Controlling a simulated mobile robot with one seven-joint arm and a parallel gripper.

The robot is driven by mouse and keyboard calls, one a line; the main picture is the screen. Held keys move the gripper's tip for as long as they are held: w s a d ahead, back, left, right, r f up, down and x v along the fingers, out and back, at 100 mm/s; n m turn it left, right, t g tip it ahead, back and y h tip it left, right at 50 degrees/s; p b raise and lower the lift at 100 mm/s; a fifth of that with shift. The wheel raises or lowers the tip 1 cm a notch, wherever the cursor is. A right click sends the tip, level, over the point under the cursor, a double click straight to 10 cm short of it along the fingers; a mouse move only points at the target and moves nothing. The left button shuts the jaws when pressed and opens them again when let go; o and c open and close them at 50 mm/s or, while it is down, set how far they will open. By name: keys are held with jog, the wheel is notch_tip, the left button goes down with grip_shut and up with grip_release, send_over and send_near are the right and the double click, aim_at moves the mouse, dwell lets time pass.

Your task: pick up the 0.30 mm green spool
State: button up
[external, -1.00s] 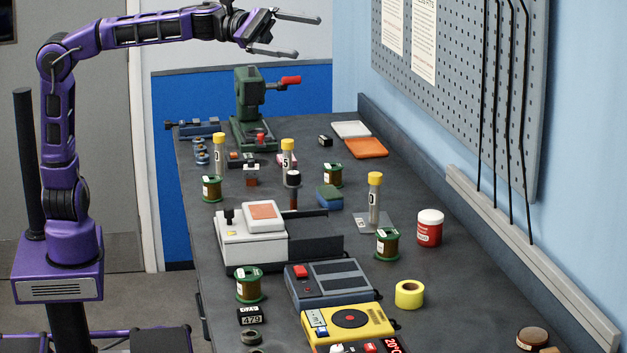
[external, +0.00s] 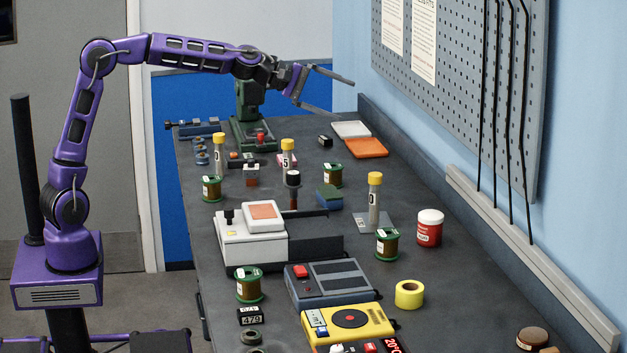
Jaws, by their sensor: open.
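Several green-flanged spools with brown winding stand upright on the bench. One spool (external: 211,188) is at the back left, another (external: 332,175) at the back middle. A third spool (external: 387,244) is right of the white instrument, and one more (external: 249,284) is at the front left. Their labels are too small to read, so I cannot tell which is the 0.30 mm one. My gripper (external: 345,98) is open and empty, raised above the far end of the bench. Its fingers point right, apart from all the spools.
The white instrument (external: 250,243) stands mid-bench, with a grey box (external: 330,283) and yellow meter (external: 348,324) in front. Upright yellow-capped tubes (external: 375,200) stand among the spools. A red-and-white jar (external: 429,228) and yellow tape roll (external: 409,294) are at right. The bench's right strip is mostly clear.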

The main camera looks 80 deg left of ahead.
jog(key=w+a+f+m+g+y, duration=0.1)
jog(key=w+a+f+m+y, duration=0.15)
jog(key=a+f, duration=0.8)
jog(key=m+y+b, duration=0.1)
jog(key=m+y, duration=0.5)
jog(key=m, duration=0.4)
send_near(327, 171)
jog(key=w+r, duration=0.3)
jog(key=w, duration=0.1)
jog(key=f, duration=0.1)
jog(key=a+f, duration=0.1)
jog(key=w+f, duration=0.1)
jog(key=shift+a+f+m, duration=0.15)
jog(key=shift+a+m, duration=0.1)
jog(key=shift+w+a+f+y, duration=0.1)
jog(key=shift+w+f+y, duration=0.15)
jog(key=shift+f, duration=0.1)
jog(key=shift+x, duration=0.85)
jog(key=w+a+f, duration=0.2)
jog(key=shift+w+f, duration=0.35)
jog(key=shift+w+a+f, duration=0.3)
jog(key=shift+w+a, duration=0.05)
jog(key=shift+w, duration=0.2)
